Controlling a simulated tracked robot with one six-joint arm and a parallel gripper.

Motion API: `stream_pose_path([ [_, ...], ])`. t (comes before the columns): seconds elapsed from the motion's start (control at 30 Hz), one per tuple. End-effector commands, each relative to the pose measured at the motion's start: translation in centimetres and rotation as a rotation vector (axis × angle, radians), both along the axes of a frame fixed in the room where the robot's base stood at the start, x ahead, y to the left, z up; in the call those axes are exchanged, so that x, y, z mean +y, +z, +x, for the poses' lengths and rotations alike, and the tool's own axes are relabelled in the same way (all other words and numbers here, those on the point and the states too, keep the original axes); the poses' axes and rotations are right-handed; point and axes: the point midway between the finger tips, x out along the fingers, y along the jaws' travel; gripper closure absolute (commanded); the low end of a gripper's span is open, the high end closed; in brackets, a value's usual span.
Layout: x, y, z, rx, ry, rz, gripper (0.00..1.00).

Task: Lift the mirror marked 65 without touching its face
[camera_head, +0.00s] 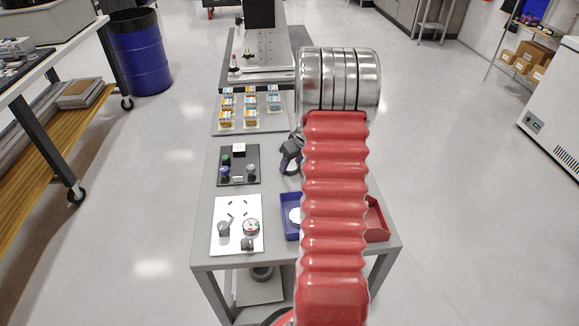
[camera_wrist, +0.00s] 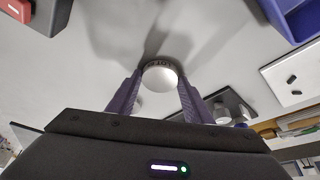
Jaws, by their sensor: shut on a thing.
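In the wrist view my gripper (camera_wrist: 160,78) has its two dark fingers closed on opposite sides of a small round mirror (camera_wrist: 160,73). A pale domed surface of the mirror shows between the fingertips. Dark characters run along its far edge, too small and turned to read surely. A soft shadow lies on the grey surface beyond it; I cannot tell how high the mirror is. In the head view part of my gripper (camera_head: 290,155) shows left of my red arm, over the table. The mirror is not clear there.
A blue tray (camera_head: 288,225) with a pale disc in it stands beside my arm, and a red tray (camera_head: 378,220) is partly hidden behind it. A white panel with knobs (camera_head: 236,236), a black panel (camera_head: 240,180) and a rack of small boxes (camera_head: 273,126) occupy the table's left side.

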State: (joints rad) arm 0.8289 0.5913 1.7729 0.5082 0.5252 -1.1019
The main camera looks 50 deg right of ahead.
Motion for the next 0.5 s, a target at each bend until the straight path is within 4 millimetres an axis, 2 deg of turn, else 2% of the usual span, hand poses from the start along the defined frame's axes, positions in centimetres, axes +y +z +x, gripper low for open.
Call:
stream_pose_path([
  [0.27, -0.1, 2.0, 0.1, -0.003, 0.000, -0.003, 0.78],
  [0.5, -0.1, 6.1, 0.1, -0.003, 0.001, -0.004, 0.78],
])
